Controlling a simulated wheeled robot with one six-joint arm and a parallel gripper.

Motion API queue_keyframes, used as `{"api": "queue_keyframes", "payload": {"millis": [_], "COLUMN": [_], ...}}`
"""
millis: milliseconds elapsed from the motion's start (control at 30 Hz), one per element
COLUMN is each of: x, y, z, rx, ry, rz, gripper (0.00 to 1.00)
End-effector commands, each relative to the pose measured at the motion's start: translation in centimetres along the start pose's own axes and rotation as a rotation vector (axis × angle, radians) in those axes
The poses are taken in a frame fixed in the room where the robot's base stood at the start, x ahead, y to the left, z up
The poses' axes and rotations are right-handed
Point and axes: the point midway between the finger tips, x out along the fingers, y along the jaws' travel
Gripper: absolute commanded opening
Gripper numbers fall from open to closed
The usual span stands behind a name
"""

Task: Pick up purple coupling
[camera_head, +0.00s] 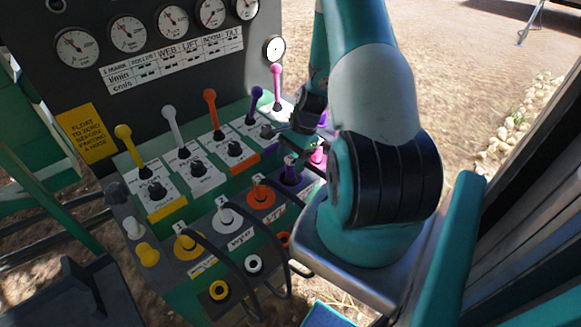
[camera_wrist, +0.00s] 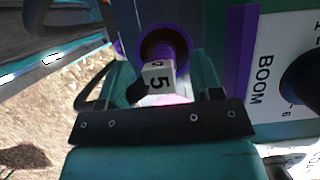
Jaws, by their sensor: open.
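The purple coupling (camera_head: 291,167) stands in a purple ring on the lower green panel in the head view, partly hidden by my gripper. In the wrist view the purple coupling (camera_wrist: 172,38) shows as a ribbed purple piece with a white tag marked 5. My gripper (camera_head: 296,143) is just above and beside it in the head view. In the wrist view my gripper (camera_wrist: 162,82) is open, with teal fingers on either side of the tag. I cannot tell whether a finger touches the coupling.
Orange (camera_head: 259,188), white (camera_head: 224,212) and yellow (camera_head: 184,240) couplings stand in a row to the left. A pink coupling (camera_head: 318,155) is close on the right. Several coloured levers, including a purple lever (camera_head: 257,93), rise behind. Black hoses (camera_head: 240,262) loop in front.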

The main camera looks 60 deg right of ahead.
Motion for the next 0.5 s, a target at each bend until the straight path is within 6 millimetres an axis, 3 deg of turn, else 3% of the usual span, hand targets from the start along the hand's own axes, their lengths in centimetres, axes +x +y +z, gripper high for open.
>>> {"api": "queue_keyframes", "payload": {"millis": [200, 433, 500], "x": [2.3, 2.6, 2.6], "y": [-0.1, -0.1, -0.1], "z": [0.1, 0.0, 0.0], "rx": [0.0, 0.0, 0.0], "ry": [0.0, 0.0, 0.0], "rz": [0.001, 0.0, 0.0], "gripper": [0.59, 0.59, 0.46]}}
